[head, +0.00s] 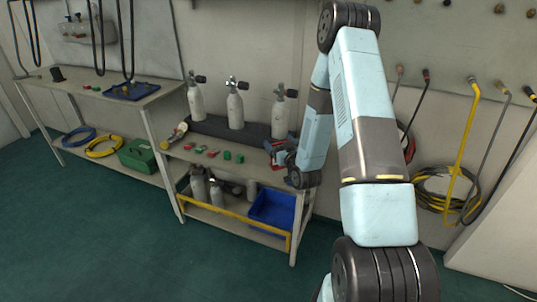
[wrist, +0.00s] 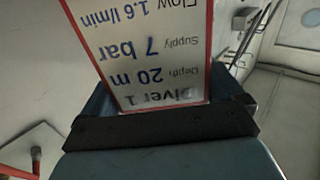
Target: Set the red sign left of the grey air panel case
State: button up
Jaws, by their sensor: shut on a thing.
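The red sign (wrist: 150,45) is a white plate with a red edge, filling the upper middle of the wrist view. Its text about Diver 1, depth, supply and flow appears upside down. My gripper (wrist: 160,108) is shut on the end of the sign nearest the camera. In the head view my arm's end is low over the right end of the workbench. A small blue and red shape (head: 278,150) shows there, too small to tell apart from my gripper and the sign.
Several grey cylinders (head: 235,108) stand in a dark rack (head: 215,129) along the bench's back. Small red and green blocks (head: 212,153) lie in front. A blue bin (head: 271,211) is on the lower shelf. A second bench (head: 85,92) stands left. Green floor (head: 90,235) is clear in front.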

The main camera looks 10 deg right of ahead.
jog(key=w+a+f, duration=0.1)
jog(key=w+f, duration=0.7)
jog(key=f, duration=0.2)
jog(key=shift+a+f, duration=0.25)
jog(key=shift+a, duration=0.1)
jog(key=shift+w, duration=0.1)
jog(key=o, duration=0.9)
jog(key=shift+f, duration=0.1)
jog(key=shift+o, duration=0.5)
